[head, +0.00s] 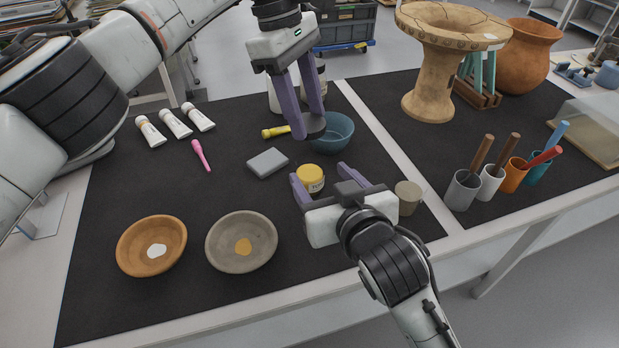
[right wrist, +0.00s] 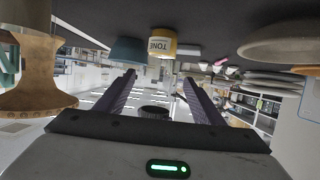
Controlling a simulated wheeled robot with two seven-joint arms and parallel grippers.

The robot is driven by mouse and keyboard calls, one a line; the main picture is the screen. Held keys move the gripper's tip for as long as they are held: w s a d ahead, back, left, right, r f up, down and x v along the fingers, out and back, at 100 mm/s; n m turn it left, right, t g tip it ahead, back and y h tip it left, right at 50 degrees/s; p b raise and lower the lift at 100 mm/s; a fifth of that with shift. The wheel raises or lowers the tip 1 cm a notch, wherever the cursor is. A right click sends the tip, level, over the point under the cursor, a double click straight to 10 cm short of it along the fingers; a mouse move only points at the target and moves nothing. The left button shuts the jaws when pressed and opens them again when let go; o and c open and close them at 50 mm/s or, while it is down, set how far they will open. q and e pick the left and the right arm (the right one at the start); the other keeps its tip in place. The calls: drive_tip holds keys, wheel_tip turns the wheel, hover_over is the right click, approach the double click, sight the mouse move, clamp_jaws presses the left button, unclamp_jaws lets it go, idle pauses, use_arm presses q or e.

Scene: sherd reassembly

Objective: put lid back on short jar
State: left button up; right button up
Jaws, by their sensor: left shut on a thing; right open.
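The short jar (head: 311,184) stands upright on the dark mat, yellow at the top with a pale lettered label. It also shows in the right wrist view (right wrist: 162,44), upside down. My left gripper (head: 312,124) is shut on a dark round lid (head: 314,128), held above the mat behind the jar, in front of the blue bowl. The fingers partly hide the lid. My right gripper (head: 321,178) is open and empty. Its fingers point toward the jar, which shows between them; I cannot tell how close they are.
A blue bowl (head: 337,136) and pale jars (head: 275,98) stand behind. A grey block (head: 267,163) and yellow tool (head: 275,131) lie left of the jar. A beige cup (head: 408,198) stands right of my right gripper. Two shallow bowls (head: 152,229) (head: 262,226) sit at front left.

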sight(306, 159)
drive_tip(key=x, duration=1.1)
drive_tip(key=shift+w+f, duration=0.15)
drive_tip(key=shift+w, duration=0.1)
drive_tip(key=c, duration=1.5)
use_arm(q)
drive_tip(key=shift+f, duration=2.55)
use_arm(e)
drive_tip(key=shift+f, duration=0.1)
